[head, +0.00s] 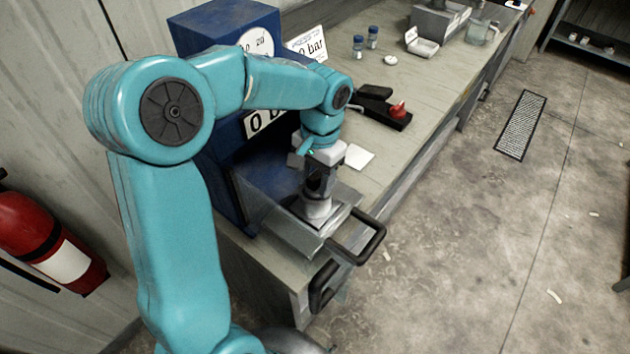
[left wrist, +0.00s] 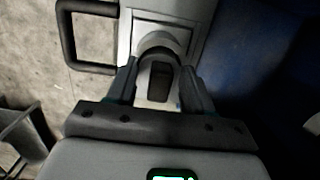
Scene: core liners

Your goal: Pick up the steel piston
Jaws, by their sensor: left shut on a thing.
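The steel piston (head: 317,208) is a light grey metal cylinder standing upright in the tray at the front of the blue press. My left gripper (head: 318,186) reaches down onto it from above and is shut on its upper part. In the left wrist view the piston (left wrist: 158,42) shows between the two dark fingers of the left gripper (left wrist: 160,85), with its rounded far side beyond the fingertips. Whether its base touches the tray is hard to tell. My right gripper is not in view.
The blue press (head: 215,30) stands close behind my left arm. A black handle (head: 362,240) sticks out over the bench's front edge. A black box with a red knob (head: 397,110), small jars (head: 372,37) and a white open box (head: 421,44) stand farther along the bench. A red extinguisher (head: 45,240) is at left.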

